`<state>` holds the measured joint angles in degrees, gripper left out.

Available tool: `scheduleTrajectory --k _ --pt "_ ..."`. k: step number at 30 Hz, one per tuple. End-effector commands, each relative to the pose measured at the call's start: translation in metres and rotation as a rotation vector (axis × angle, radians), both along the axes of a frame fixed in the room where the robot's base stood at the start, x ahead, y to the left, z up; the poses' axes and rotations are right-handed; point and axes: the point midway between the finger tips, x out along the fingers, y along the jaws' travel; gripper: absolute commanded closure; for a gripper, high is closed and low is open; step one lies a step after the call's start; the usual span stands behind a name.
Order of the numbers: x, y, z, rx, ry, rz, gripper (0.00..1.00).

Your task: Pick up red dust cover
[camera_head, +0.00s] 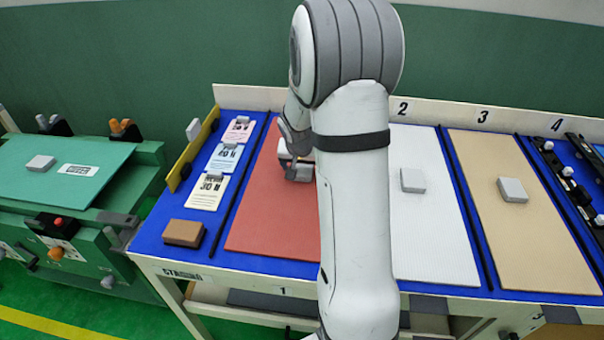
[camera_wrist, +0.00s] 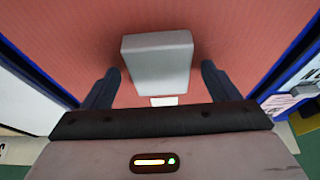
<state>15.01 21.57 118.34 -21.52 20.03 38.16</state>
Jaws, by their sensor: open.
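The red dust cover (camera_head: 270,215) is a flat red panel lying in the first bay of the blue-topped bench. It also fills most of the wrist view (camera_wrist: 60,50). A grey block (camera_wrist: 157,65) stands up from its surface. My gripper (camera_head: 298,172) is over the far part of the red panel, pointing down. In the wrist view my open gripper (camera_wrist: 160,74) has one finger on each side of the grey block, with a gap at each side. I cannot tell how far the fingertips are above the panel. My arm hides the panel's right part in the head view.
A white panel (camera_head: 430,230) and a tan panel (camera_head: 520,235), each with a grey block, lie to the right. Tags (camera_head: 222,157) and a brown block (camera_head: 183,232) are at the left. A green machine (camera_head: 60,195) stands beside the bench. A low wall runs behind.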

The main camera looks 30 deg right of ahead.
Motion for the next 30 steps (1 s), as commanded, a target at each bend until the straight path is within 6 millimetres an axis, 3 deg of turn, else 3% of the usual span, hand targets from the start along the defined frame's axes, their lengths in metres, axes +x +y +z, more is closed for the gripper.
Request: scheduleTrajectory --k 3,23,30 --pt "0.0000 0.0002 0.0005 0.000 0.000 0.000 0.20" --pt "0.0002 0.0011 0.0008 0.000 0.000 0.002 0.74" --pt "0.0005 0.0012 0.0016 -0.001 -0.002 0.002 0.76"
